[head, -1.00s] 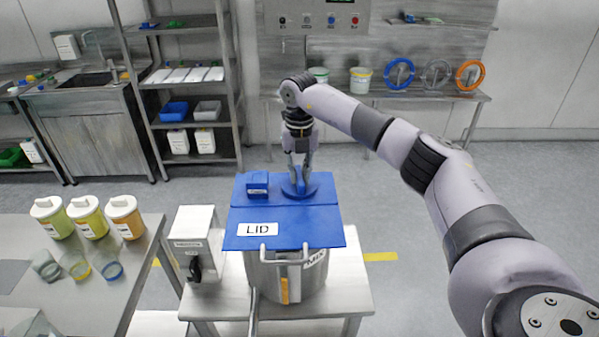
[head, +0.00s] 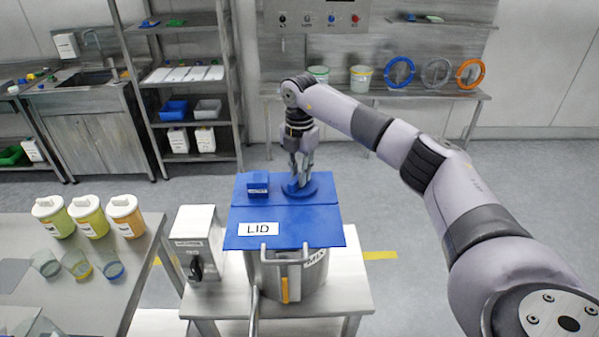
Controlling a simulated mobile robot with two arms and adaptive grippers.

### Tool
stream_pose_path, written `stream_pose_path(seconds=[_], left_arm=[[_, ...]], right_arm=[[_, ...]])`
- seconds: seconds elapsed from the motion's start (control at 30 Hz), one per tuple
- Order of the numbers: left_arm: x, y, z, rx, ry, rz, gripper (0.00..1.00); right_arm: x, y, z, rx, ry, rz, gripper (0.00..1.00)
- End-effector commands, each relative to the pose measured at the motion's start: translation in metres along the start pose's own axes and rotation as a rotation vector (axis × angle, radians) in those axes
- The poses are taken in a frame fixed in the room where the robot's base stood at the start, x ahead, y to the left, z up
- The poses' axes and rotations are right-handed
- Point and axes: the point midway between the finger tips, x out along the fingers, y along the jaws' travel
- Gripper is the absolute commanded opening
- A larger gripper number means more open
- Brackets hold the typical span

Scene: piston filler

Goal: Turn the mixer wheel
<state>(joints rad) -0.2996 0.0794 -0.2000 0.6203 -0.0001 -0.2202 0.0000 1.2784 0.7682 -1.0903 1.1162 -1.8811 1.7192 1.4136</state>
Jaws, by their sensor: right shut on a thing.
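The mixer wheel (head: 312,191) is a small blue disc on top of the blue lid (head: 284,228), at the back right of the lid. The lid covers a steel mixing pot (head: 310,278) marked MIX. My right gripper (head: 297,180) reaches down onto the wheel from above, its fingers tilted and shut on the wheel's blue knob. The fingers and knob hide part of each other. My left gripper is not in view.
A small blue block (head: 257,183) sits on the lid left of the wheel. A grey switch box (head: 197,242) stands left of the pot on the steel cart (head: 348,290). Jars (head: 88,215) and glass cups stand on the left table.

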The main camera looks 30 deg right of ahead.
Motion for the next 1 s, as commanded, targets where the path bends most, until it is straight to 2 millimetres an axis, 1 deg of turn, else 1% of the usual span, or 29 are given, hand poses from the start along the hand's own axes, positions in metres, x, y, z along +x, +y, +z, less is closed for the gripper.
stream_pose_path(seconds=[0.5, 0.53, 0.83, 1.0], left_arm=[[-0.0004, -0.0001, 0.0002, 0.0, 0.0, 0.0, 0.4], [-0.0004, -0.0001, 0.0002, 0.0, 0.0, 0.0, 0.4], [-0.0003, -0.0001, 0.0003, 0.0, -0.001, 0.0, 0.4], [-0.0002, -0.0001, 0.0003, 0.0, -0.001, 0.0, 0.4]], right_arm=[[-0.0021, 0.0008, 0.0016, 0.023, -0.005, 0.006, 0.0], [-0.0021, 0.0009, 0.0016, 0.023, -0.005, 0.006, 0.16], [-0.001, 0.0003, 0.0008, 0.022, -0.002, 0.002, 0.35], [-0.0005, 0.0002, 0.0004, 0.021, -0.001, 0.001, 0.35]])
